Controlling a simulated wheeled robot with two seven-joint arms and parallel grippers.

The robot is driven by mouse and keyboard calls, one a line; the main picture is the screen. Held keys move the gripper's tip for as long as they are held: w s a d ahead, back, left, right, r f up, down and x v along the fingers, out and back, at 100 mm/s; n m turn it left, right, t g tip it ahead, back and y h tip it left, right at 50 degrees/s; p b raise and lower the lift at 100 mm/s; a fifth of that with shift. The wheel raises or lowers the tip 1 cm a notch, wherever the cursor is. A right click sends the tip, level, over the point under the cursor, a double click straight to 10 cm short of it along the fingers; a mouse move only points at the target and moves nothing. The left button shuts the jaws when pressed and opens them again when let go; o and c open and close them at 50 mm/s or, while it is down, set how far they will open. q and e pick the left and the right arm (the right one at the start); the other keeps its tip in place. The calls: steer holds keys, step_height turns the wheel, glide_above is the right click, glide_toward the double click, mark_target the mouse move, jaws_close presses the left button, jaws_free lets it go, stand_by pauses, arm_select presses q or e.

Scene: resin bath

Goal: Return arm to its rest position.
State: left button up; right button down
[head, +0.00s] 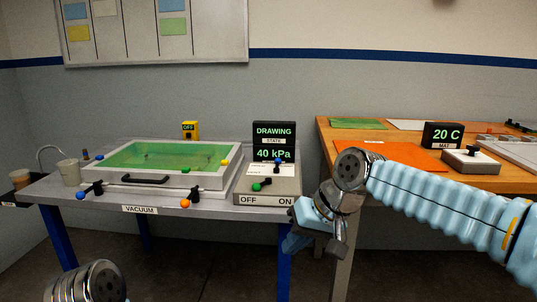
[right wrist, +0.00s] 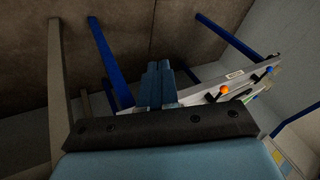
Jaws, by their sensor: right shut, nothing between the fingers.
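My right arm (head: 440,195) reaches in from the right across the front of the wooden table. My right gripper (head: 294,242) hangs low and to the left of its wrist, in front of the grey table's right end and apart from it. In the right wrist view its two blue fingers (right wrist: 158,84) are together with nothing between them. Of my left arm, only a rounded grey link shows at the bottom left of the head view; the left gripper is out of view.
A resin bath (head: 210,180) with green contents sits on the grey table (head: 50,188), beside a valve box (head: 268,199) marked OFF and ON. A display (head: 273,142) reads DRAWING, 40 kPa. The wooden table (head: 328,133) holds an orange mat (head: 390,153) and a 20 C display (head: 443,135).

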step_height(320, 180, down, 30)
steer(key=d+m+g, duration=0.1)
steer(key=d+m, duration=0.1)
steer(key=s+d+f+m, duration=0.1)
steer(key=s+d+f, duration=0.1)
steer(key=s+f, duration=0.6)
steer(key=s+d+f+m+g+h, duration=0.1)
steer(key=s+f, duration=0.8)
steer(key=f, duration=0.2)
steer(key=shift+s+d+f+h, duration=0.3)
steer(key=shift+d+f, duration=0.05)
